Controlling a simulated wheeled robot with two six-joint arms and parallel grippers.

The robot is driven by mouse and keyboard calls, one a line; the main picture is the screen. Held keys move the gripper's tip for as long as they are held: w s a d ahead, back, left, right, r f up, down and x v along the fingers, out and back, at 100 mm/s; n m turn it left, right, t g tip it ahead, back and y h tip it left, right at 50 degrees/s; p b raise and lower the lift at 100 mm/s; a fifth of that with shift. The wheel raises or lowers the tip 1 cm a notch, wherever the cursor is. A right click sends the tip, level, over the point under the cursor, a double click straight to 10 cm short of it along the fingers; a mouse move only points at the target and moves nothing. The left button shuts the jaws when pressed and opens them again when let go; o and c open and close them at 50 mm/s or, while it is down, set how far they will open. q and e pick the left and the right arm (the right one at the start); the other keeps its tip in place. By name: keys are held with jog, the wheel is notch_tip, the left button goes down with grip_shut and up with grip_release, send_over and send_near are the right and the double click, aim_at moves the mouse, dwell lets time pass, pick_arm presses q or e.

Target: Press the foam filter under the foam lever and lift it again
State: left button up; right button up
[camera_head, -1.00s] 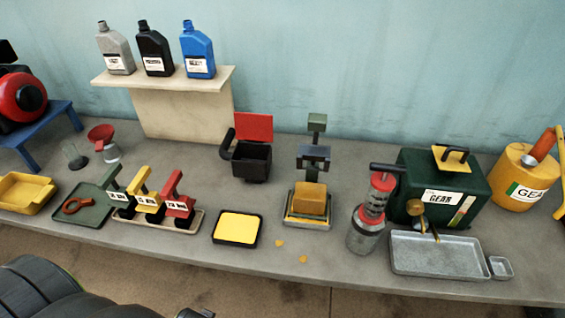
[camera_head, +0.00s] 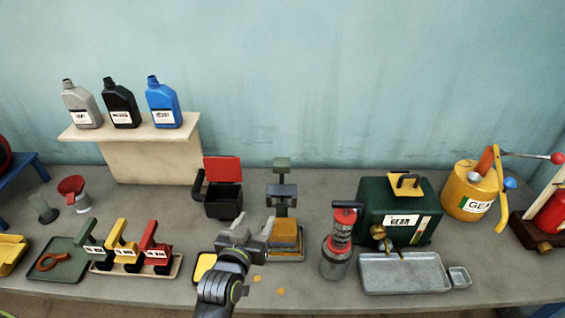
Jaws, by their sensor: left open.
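The foam filter (camera_head: 284,232) is an orange-yellow block on a small metal tray (camera_head: 290,258) near the middle of the bench. The foam lever (camera_head: 281,191), a dark grey press with a block head on an upright, stands at the back of the filter, with its head raised above it. My left gripper (camera_head: 254,224) is open and empty, just left of the filter. Its right finger overlaps the filter's left edge in the picture; I cannot tell whether they touch. My right gripper is not in view.
A black bin with a red lid (camera_head: 223,200) stands behind my left gripper. A black-rimmed yellow pad (camera_head: 203,264) is partly hidden by my left arm. A red-topped metal pump (camera_head: 337,250) stands to the right. Small yellow drops (camera_head: 281,291) lie on the bench in front.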

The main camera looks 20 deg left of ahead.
aim_at(280, 171)
pick_arm(q)
jog(key=w+r+b, duration=0.1)
jog(key=w+b, duration=0.2)
jog(key=w, duration=0.3)
jog(key=w+r+t+b, duration=0.1)
jog(key=w+b, duration=0.2)
jog(key=w, duration=0.3)
jog(key=w+d+r+t+b, duration=0.1)
jog(key=w+b, duration=0.3)
jog(key=w, duration=0.3)
jog(key=shift+w+n, duration=0.1)
jog(key=shift+n, duration=0.2)
jog(key=shift+w+r, duration=0.2)
jog(key=shift+w, duration=0.25)
jog(key=shift+c, duration=0.5)
grip_shut()
